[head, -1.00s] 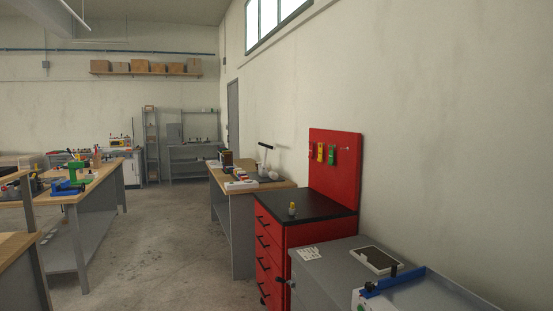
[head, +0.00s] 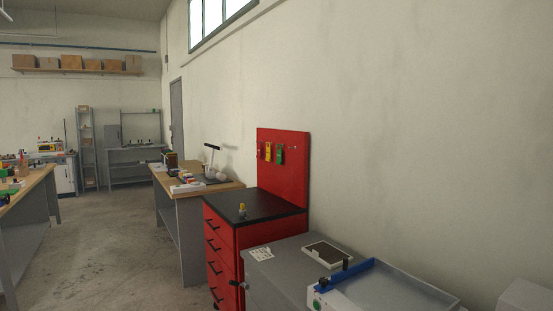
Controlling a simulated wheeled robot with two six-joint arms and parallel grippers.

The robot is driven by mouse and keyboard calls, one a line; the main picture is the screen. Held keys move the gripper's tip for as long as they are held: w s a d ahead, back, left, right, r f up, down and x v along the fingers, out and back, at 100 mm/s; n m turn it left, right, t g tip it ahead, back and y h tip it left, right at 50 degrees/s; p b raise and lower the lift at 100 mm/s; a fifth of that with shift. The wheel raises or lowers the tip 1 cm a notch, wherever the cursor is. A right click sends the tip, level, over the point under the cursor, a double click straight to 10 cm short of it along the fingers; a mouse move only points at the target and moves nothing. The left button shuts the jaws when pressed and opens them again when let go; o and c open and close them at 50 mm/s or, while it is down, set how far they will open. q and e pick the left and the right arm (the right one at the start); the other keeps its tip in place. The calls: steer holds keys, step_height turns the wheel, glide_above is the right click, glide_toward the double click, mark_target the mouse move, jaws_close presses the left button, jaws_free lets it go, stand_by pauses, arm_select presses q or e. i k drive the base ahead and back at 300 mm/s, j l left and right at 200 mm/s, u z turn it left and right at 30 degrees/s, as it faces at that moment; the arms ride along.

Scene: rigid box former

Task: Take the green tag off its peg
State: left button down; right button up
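The green tag (head: 280,154) hangs on the red pegboard (head: 297,171) that stands up at the back of the red drawer cabinet. The peg behind the green tag is too small to make out. Neither of my grippers is in view.
The red cabinet (head: 223,241) has a black top (head: 265,210) with a small yellow-topped object (head: 242,210) on it. A grey machine (head: 282,270) with a blue bar stands in front at right. A wooden bench (head: 210,190) stands behind; open floor (head: 110,255) lies to the left.

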mark_target(278, 161)
steer(key=i+j+u, duration=0.35)
steer(key=i, duration=0.15)
steer(key=i+u, duration=0.35)
steer(key=i, duration=0.2)
steer(key=i+j, duration=0.1)
steer(key=i, duration=0.45)
steer(key=i+j, duration=0.1)
steer(key=i, duration=0.4)
steer(key=i+j+z, duration=0.1)
steer(key=i, duration=0.45)
steer(key=i+z, duration=0.25)
steer(key=z, duration=0.2)
steer(key=i+j+z, duration=0.2)
steer(key=z, duration=0.25)
steer(key=i+j+z, duration=0.2)
steer(key=z, duration=0.25)
steer(key=i+j+z, duration=0.15)
steer(key=j+z, duration=0.3)
